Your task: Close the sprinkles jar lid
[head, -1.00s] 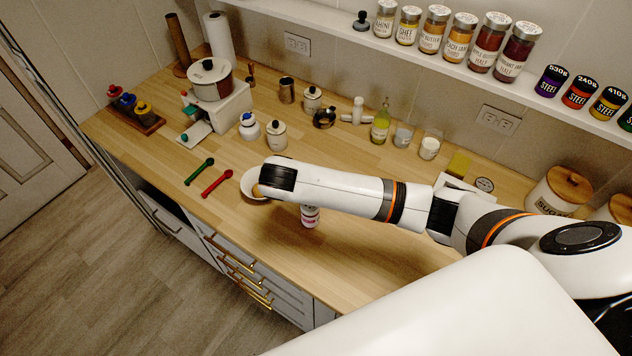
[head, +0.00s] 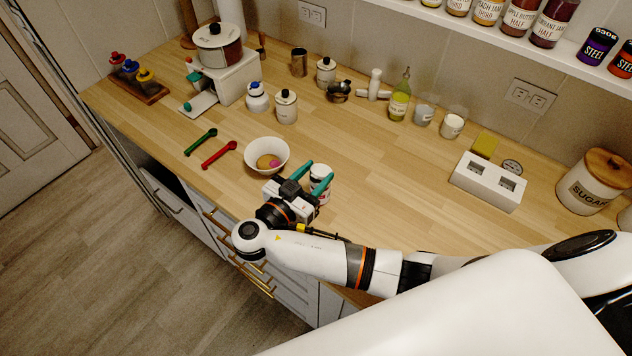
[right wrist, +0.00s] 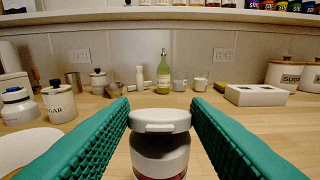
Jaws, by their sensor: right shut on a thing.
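The sprinkles jar (head: 321,173) is a small white jar with a label, upright on the wooden counter, right of the white bowl. I cannot tell whether the lid is fully pressed down. My right gripper (head: 319,178) reaches in from the front, its two teal fingers on either side of the jar at about lid height, shut on it. My left gripper is not in view.
A white bowl (head: 267,169) with something tan and pink in it stands close left of the gripper. Red (head: 219,155) and green (head: 201,142) spoons lie farther left. Canisters and bottles line the back. A white socketed block (head: 488,186) is right; the counter between is clear.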

